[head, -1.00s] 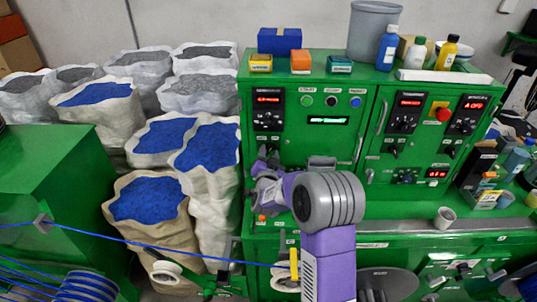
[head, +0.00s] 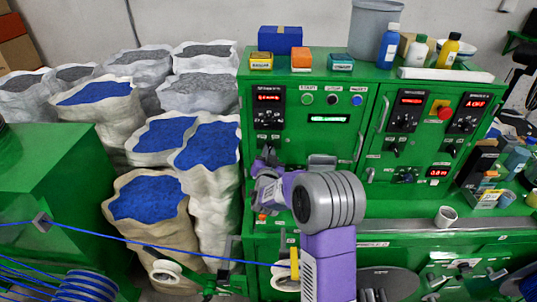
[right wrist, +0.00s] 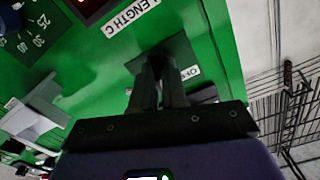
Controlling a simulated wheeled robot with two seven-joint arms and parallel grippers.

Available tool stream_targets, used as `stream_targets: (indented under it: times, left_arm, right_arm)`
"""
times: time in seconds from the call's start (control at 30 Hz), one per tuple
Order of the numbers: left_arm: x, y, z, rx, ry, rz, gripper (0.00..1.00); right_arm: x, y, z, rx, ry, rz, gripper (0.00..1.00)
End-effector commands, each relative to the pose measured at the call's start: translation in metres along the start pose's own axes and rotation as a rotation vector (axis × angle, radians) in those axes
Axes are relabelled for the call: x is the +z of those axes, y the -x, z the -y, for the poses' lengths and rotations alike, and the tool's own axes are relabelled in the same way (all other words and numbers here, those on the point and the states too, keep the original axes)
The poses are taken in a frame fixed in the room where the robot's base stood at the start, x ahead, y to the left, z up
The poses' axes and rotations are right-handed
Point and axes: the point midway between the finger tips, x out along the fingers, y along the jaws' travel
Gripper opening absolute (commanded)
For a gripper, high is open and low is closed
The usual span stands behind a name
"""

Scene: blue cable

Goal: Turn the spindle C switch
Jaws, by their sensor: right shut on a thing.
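The green control cabinet (head: 312,92) stands in front of me. My right gripper (head: 265,158) is at the lower part of its left-hand panel, partly hidden by my own wrist. In the right wrist view, my right gripper (right wrist: 160,72) is shut on a small dark switch on a dark square plate (right wrist: 181,48). The switch is mostly hidden by the fingers, so I cannot tell its angle. A white label (right wrist: 188,73) beside the plate is partly covered. A "LENGTH C" label (right wrist: 131,18) is nearby. My left gripper is not in view.
Bottles (head: 389,46) and small boxes (head: 280,40) stand on the cabinet top. Sacks of blue granules (head: 150,197) stand at left. A blue cable (head: 140,244) runs across the lower left.

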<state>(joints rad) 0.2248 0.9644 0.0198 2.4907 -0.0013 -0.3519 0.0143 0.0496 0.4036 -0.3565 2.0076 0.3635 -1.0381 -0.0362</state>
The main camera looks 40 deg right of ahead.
Motion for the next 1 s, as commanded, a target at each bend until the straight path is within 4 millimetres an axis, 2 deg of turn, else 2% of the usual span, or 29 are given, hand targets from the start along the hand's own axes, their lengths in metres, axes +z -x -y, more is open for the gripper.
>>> stream_targets:
  times: [0.6, 1.0]
  left_arm:
    - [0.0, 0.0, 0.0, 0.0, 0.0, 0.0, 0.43]
    - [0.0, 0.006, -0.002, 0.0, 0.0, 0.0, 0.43]
  right_arm:
    - [-0.001, 0.0, 0.001, -0.001, 0.566, -0.001, 0.0]
    - [-0.001, 0.0, 0.001, 0.0, 0.818, -0.001, 0.0]
